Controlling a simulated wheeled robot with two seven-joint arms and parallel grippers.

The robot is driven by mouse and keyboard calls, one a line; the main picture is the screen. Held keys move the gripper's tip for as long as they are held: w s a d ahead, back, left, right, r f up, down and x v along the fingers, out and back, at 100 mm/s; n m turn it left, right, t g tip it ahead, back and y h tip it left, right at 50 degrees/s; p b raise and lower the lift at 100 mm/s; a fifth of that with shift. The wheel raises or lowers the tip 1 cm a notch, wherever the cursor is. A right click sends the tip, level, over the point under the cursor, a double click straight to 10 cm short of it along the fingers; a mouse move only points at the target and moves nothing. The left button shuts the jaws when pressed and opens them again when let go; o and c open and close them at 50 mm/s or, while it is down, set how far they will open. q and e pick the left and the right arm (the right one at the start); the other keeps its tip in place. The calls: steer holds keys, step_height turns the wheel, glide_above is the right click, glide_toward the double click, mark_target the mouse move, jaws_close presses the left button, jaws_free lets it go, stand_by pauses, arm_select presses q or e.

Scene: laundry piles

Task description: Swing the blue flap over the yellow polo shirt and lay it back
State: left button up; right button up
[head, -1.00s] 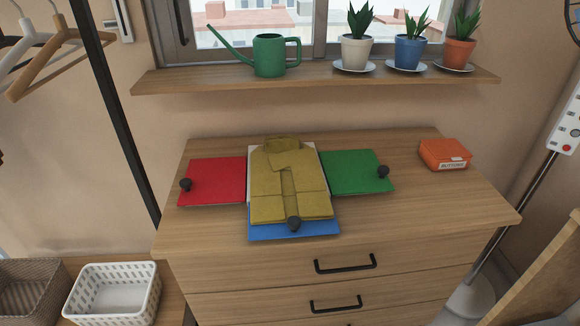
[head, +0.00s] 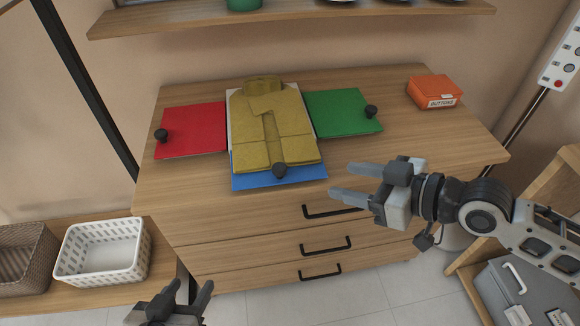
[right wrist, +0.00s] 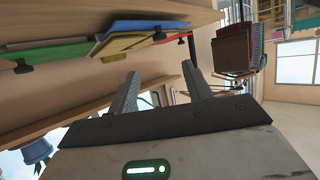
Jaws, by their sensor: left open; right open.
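The yellow polo shirt (head: 265,120) lies folded on the folding board in the head view, its collar toward the wall. The red flap (head: 192,130) lies flat at the left and the green flap (head: 342,112) flat at the right. My right gripper (head: 350,181) is open and empty, to the right of the blue flap and apart from it. My left gripper (head: 188,294) is open and empty at the bottom edge, in front of the dresser. The right wrist view shows the blue flap (right wrist: 114,44) edge-on.
The board lies on a wooden dresser (head: 400,130) with black drawer handles. An orange buttons box (head: 434,91) stands at the back right. A white basket (head: 102,252) stands on a low bench at the left. A shelf (head: 290,14) runs above the dresser.

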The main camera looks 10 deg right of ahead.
mark_target(281, 168)
steer(key=x, duration=1.4)
